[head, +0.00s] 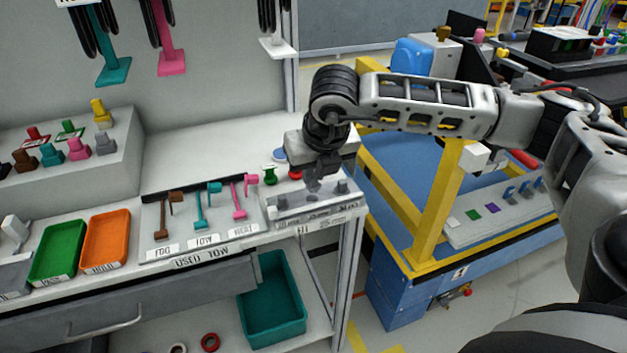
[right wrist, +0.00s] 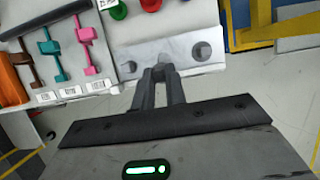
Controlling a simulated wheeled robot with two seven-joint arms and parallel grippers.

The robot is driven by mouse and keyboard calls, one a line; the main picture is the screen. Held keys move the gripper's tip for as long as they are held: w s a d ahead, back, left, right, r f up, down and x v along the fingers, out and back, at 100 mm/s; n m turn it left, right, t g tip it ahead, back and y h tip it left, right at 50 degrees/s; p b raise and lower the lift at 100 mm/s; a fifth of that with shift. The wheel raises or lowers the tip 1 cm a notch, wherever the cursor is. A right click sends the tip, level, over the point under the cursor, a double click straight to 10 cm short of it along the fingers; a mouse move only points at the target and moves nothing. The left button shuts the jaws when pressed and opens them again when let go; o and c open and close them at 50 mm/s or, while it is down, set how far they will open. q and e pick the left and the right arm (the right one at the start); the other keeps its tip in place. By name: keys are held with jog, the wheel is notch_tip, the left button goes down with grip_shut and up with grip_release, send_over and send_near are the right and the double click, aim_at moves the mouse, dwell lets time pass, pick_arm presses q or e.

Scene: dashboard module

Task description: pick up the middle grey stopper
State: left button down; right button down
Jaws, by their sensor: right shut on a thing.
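A pale grey holder (head: 325,207) sits at the right end of the bench top, and it also shows in the right wrist view (right wrist: 180,62). Grey stoppers stand in it in a row: a left one (right wrist: 130,67), a right one (right wrist: 202,50) and the middle grey stopper (right wrist: 158,70). My right gripper (right wrist: 164,78) is shut on the middle stopper, whose lower part is mostly hidden by the fingers. In the head view my right gripper (head: 318,177) points down over the holder. I cannot tell whether the stopper is clear of its hole. My left gripper is not in view.
Green (head: 269,174) and red (head: 295,173) knobs stand just behind the holder. Brown, teal and pink pieces lie on a labelled board (head: 190,240) to the left. A yellow frame (head: 432,210) stands close on the right. A teal bin (head: 272,300) is below.

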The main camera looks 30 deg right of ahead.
jog(key=s+a+r, duration=0.2)
jog(key=s+r, duration=0.2)
jog(key=s, duration=0.1)
jog(key=s+a+r+b, duration=0.1)
jog(key=s+a+r, duration=0.2)
jog(key=s, duration=0.3)
jog(key=shift+a+r, duration=0.25)
jog(key=shift+r, duration=0.3)
